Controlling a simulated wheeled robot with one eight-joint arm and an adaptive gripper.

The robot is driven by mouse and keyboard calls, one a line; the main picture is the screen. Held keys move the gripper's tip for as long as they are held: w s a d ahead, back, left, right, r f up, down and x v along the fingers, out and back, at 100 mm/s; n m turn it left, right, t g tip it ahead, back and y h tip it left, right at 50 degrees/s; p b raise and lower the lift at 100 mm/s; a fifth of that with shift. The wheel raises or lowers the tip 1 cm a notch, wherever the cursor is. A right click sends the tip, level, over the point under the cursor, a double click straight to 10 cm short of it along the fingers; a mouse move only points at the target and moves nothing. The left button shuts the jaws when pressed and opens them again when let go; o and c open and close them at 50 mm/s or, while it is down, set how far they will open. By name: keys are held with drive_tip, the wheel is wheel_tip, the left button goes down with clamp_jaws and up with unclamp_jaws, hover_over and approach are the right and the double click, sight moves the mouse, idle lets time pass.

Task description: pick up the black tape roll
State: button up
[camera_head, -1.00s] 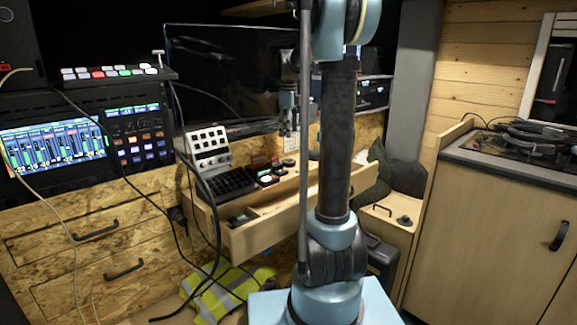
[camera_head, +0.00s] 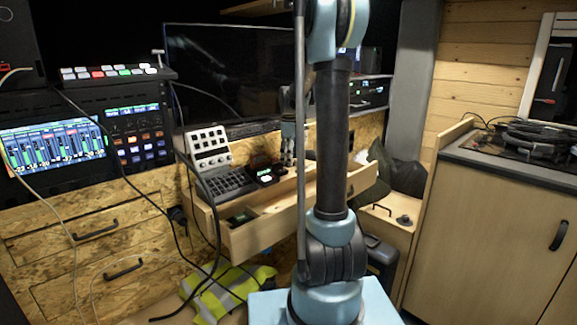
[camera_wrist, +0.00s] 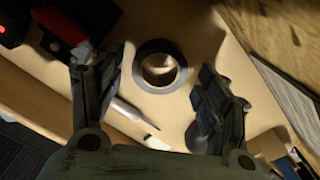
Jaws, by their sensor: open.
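The black tape roll (camera_wrist: 137,68) lies flat on a light wooden surface in the wrist view, its hole facing up. My gripper (camera_wrist: 157,72) is open, one finger on each side of the roll in the picture. No finger is seen touching it; the height gap cannot be told. In the head view my gripper (camera_head: 288,157) is lowered over the desk behind the open drawer, and I cannot make out the roll there.
A red-and-black object (camera_wrist: 66,27) sits near the left finger. A slim pen-like tool (camera_wrist: 125,108) lies below the roll. The keyboard panel (camera_head: 225,183) is left of my gripper; the monitor (camera_head: 225,75) stands behind. An open drawer (camera_head: 275,229) juts forward.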

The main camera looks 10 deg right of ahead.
drive_tip(key=shift+f, duration=0.35)
drive_tip(key=c, duration=1.2)
drive_tip(key=shift+o, duration=0.2)
drive_tip(key=shift+r, duration=0.15)
